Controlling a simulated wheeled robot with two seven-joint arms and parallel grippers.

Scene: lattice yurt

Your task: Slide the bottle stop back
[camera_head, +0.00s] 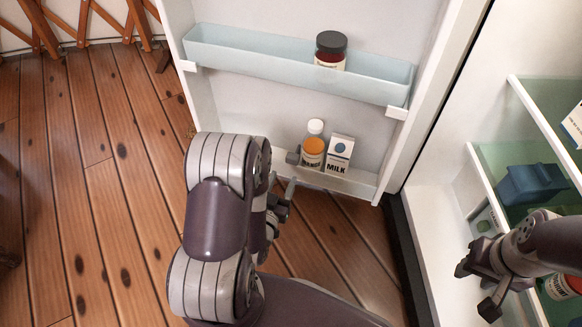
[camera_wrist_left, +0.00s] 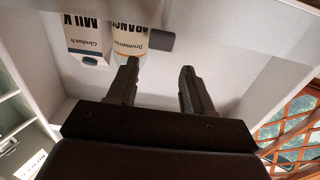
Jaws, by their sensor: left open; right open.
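The bottle stop is a small dark grey block (camera_head: 292,157) on the lower door shelf (camera_head: 360,185), at the left side of the orange-labelled bottle (camera_head: 312,153). In the left wrist view, the block (camera_wrist_left: 161,41) sits beside the bottle (camera_wrist_left: 128,45), just beyond my finger tips. My left gripper (camera_head: 284,191) is open in front of the shelf, partly hidden by its own arm. Its fingers (camera_wrist_left: 160,68) are apart with nothing between them. My right gripper (camera_head: 476,288) is open and empty in front of the fridge shelves.
A milk carton (camera_head: 339,153) stands right of the bottle. A dark-lidded jar (camera_head: 330,50) stands in the upper door bin (camera_head: 245,50). A blue container (camera_head: 531,184) sits on a fridge shelf at right. The lower shelf left of the block looks clear.

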